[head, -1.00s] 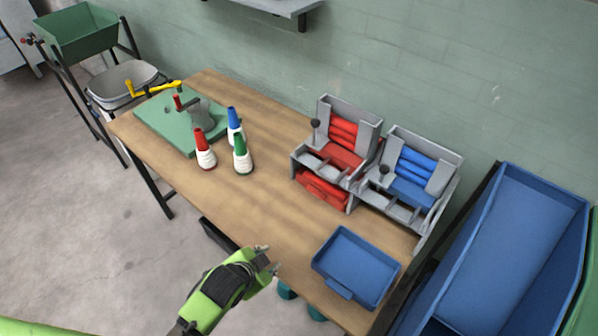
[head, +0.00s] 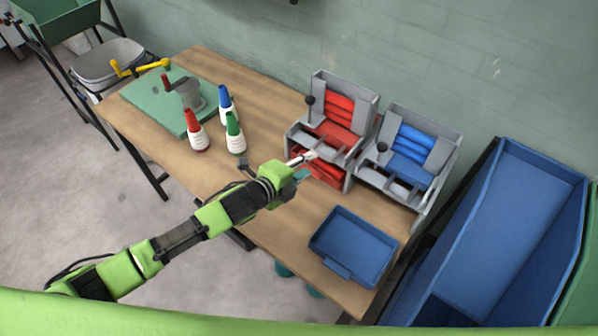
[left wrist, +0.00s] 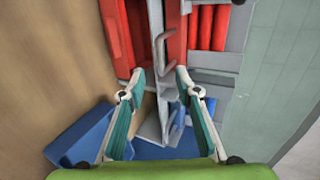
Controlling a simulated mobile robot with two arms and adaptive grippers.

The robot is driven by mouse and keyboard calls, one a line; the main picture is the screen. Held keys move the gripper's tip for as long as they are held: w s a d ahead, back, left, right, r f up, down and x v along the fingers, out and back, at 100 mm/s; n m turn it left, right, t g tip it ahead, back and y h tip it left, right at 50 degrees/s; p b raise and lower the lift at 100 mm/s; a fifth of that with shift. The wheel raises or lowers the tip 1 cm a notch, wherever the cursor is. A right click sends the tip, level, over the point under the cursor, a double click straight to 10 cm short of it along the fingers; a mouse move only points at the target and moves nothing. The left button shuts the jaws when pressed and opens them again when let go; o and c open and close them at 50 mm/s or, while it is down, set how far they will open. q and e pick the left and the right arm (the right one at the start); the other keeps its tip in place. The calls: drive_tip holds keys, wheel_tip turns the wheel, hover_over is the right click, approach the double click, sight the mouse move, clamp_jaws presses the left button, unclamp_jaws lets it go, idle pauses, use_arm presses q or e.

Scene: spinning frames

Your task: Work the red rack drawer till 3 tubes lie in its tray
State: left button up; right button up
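The red rack (head: 347,85) stands at the back of the table, with several red tubes (head: 338,103) stacked in its upper slot; tubes also show in the left wrist view (left wrist: 206,28). Its red lower tray (head: 329,174) is partly hidden by my left gripper (head: 306,166); I cannot count tubes lying in it. A grey handle-like bar (left wrist: 168,45) shows ahead of my fingers in the left wrist view. My left gripper (left wrist: 158,82) is open, its fingers apart with nothing seen gripped, close to the rack's front. My right gripper is not in view.
A blue rack (head: 415,150) stands right beside the red one. A blue tray (head: 352,246) lies at the front right, and a large blue bin (head: 510,225) stands beyond. Three capped bottles (head: 232,138) and a green board (head: 140,100) occupy the left. Bare tabletop lies between.

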sight(320, 156)
use_arm(q)
drive_tip(key=b+x, duration=0.5)
drive_tip(key=x, duration=0.3)
drive_tip(key=shift+w+d+f, duration=0.1)
drive_tip(key=shift+w+f, duration=0.1)
drive_tip(key=shift+w, duration=0.1)
clamp_jaws()
drive_tip(key=shift+r, duration=0.15)
drive_tip(key=shift+s+r, duration=0.1)
drive_tip(key=shift+s+f, duration=0.1)
drive_tip(key=shift+f, duration=0.1)
